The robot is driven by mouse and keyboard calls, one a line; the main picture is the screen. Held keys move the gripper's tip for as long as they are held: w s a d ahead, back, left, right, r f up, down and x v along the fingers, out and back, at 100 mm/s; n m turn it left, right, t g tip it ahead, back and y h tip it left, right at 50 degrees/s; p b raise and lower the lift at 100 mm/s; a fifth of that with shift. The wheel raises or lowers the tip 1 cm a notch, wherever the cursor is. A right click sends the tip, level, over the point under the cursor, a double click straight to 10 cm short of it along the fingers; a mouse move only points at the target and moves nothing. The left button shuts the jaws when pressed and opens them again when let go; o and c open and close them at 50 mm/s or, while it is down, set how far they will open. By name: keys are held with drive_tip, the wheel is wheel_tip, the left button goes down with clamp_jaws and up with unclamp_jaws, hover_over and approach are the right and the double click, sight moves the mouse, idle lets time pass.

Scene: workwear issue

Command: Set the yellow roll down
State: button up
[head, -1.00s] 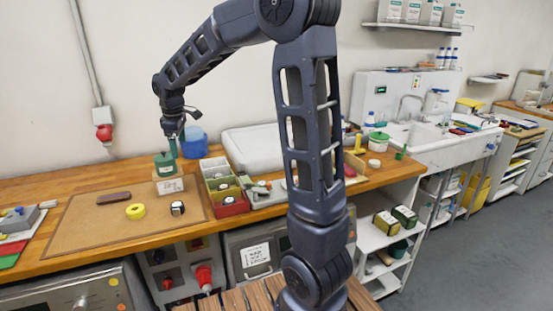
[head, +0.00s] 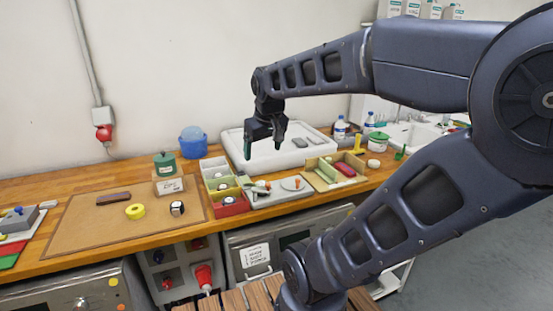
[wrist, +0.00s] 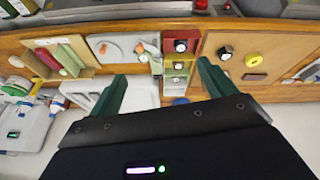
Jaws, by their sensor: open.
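The yellow roll (head: 135,211) lies flat on a brown mat (head: 85,225) on the wooden bench, at the left in the head view. It also shows in the wrist view (wrist: 252,60), at the upper right. My gripper (head: 263,150) is open and empty. It is raised in front of the white tray, well to the right of the roll and apart from it. In the wrist view both green fingers (wrist: 162,74) stand wide apart with nothing between them.
A black-and-white roll (head: 177,208) and a dark brown bar (head: 113,198) share the mat. Coloured bins (head: 231,205), a grey tray (head: 268,200) and a large white tray (head: 312,156) lie to the right.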

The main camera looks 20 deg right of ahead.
drive_tip(key=s, duration=0.1)
drive_tip(key=s+d+f+m, duration=0.1)
drive_tip(key=s, duration=0.1)
drive_tip(key=s+d+m, duration=0.1)
drive_tip(key=shift+s+d+f, duration=0.1)
drive_tip(key=shift+s+f, duration=0.25)
drive_tip(key=shift+f, duration=0.05)
